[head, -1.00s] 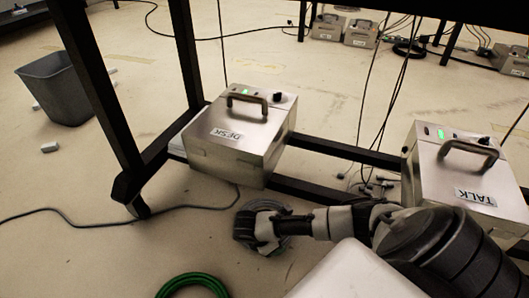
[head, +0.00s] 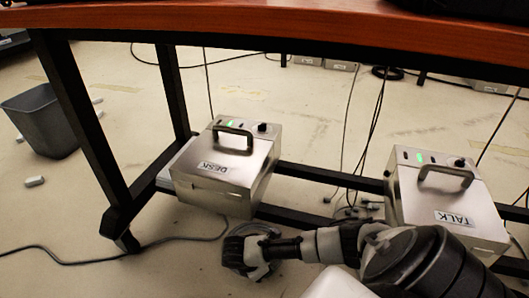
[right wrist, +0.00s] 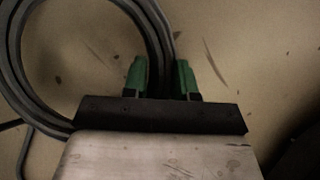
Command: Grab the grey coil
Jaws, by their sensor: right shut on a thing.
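The grey coil (head: 272,232) lies on the floor in front of the box labelled DESK, mostly hidden behind my right gripper (head: 248,258) in the head view. In the right wrist view the coil (right wrist: 157,25) is a bundle of grey loops on the left. Its right side runs down between the green fingertips of my right gripper (right wrist: 160,78). These fingers are shut on the coil's strands. My left gripper is in neither view.
Metal boxes labelled DESK (head: 222,190) and TALK (head: 440,205) stand on a black rack under a wooden table (head: 260,25). Loose cables (head: 350,205) lie between them. A grey bin (head: 40,120) stands at the left.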

